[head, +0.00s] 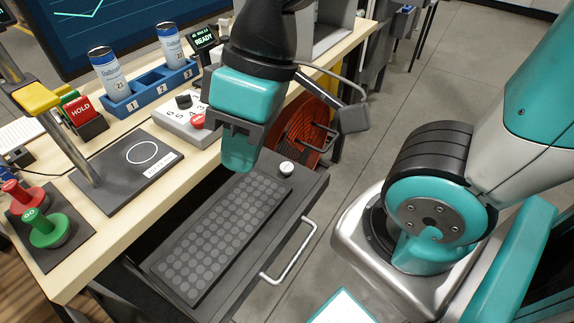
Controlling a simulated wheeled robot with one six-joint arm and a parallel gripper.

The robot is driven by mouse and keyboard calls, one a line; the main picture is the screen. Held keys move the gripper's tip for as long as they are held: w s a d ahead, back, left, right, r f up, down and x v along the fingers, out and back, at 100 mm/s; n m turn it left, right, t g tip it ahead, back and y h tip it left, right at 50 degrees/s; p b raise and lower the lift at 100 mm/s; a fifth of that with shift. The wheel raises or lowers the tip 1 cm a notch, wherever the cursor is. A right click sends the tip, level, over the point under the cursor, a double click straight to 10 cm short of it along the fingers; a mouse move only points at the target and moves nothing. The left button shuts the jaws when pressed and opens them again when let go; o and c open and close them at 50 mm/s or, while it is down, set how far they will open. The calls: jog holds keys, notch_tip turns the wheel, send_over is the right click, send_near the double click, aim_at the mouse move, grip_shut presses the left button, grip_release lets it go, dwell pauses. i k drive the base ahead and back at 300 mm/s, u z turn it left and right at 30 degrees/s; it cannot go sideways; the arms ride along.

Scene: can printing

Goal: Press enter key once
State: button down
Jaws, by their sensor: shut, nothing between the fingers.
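A dark grey keyboard (217,243) with round keys lies on a black pulled-out tray (305,190) at the front of the bench. The keys are too small to read, so I cannot tell which one is enter. My gripper (238,162) is teal and dark grey. It is shut and empty, pointing down over the far end of the keyboard. It hides part of the bench edge behind it. I cannot tell from this view how high the fingertips are above the keys.
A white-topped knob (286,168) stands on the tray beside the keyboard. The tray has a silver handle (289,252). On the bench are a grey box with a red button (197,121), cans in a blue rack (121,104), a HOLD button (81,109) and red and green knobs (43,229).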

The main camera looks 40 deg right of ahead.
aim_at(286, 167)
jog(key=z, duration=2.2)
jog(key=k, duration=1.1)
jog(key=u, duration=2)
jog(key=i, duration=0.5)
jog(key=z, duration=0.05)
